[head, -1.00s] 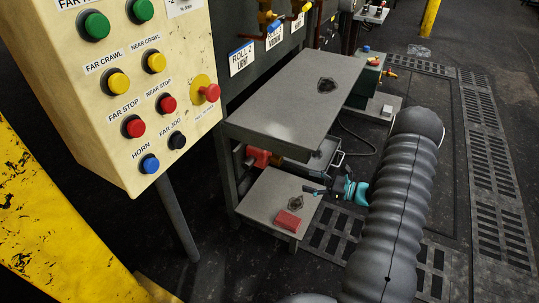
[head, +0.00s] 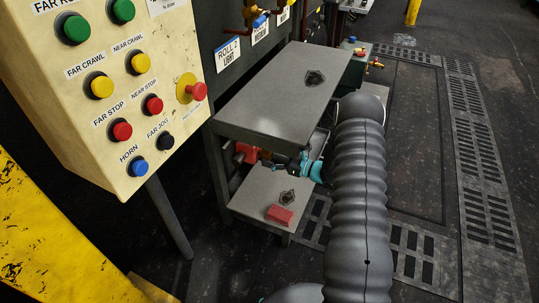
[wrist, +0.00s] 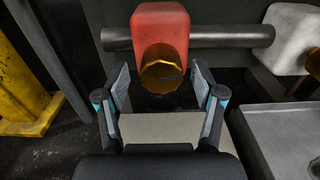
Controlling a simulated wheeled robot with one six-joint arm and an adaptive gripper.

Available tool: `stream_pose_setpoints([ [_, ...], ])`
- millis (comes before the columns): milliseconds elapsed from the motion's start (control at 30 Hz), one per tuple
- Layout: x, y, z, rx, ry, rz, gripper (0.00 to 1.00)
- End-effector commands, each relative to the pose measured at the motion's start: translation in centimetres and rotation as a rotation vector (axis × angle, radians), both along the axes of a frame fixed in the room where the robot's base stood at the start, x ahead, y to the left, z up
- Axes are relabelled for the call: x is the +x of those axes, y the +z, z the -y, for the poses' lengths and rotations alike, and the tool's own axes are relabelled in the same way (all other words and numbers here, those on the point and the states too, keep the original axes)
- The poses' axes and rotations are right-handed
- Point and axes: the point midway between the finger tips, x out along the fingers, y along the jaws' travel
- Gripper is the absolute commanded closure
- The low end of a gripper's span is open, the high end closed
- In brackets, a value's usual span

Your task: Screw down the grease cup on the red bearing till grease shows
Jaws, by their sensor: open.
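The red bearing (wrist: 160,22) sits on a dark horizontal shaft in the wrist view. The brass grease cup (wrist: 161,72) is on its near face, facing my gripper. My gripper (wrist: 160,82) is open, with one finger on each side of the cup and a visible gap to it on both sides. I cannot tell how far the fingertips reach along the cup. In the head view, my gripper (head: 291,167) is under the grey table top beside the red bearing (head: 249,153), which is partly hidden. No grease can be made out.
A grey table top (head: 275,95) overhangs the bearing. A low shelf (head: 262,193) below holds a red block (head: 280,214). In the wrist view, a pale bearing (wrist: 292,32) is at right, above a grey tray (wrist: 285,135). A button panel (head: 110,115) stands at left.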

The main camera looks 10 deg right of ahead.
Motion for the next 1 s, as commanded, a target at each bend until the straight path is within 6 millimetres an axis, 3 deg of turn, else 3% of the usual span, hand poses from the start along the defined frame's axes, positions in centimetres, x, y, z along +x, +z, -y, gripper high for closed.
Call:
stream_pose_setpoints([
  [200, 1.0, 0.0, -1.3, 0.000, 0.000, 0.000, 0.32],
  [500, 1.1, 0.0, -1.4, 0.000, -0.002, 0.000, 0.32],
  [767, 1.1, 0.0, -1.4, 0.000, -0.001, 0.000, 0.92],
  [833, 1.1, 0.0, -0.3, 0.000, -0.004, 0.000, 0.92],
  [1000, 1.1, 0.0, -1.2, 0.008, -0.002, -0.011, 0.92],
])
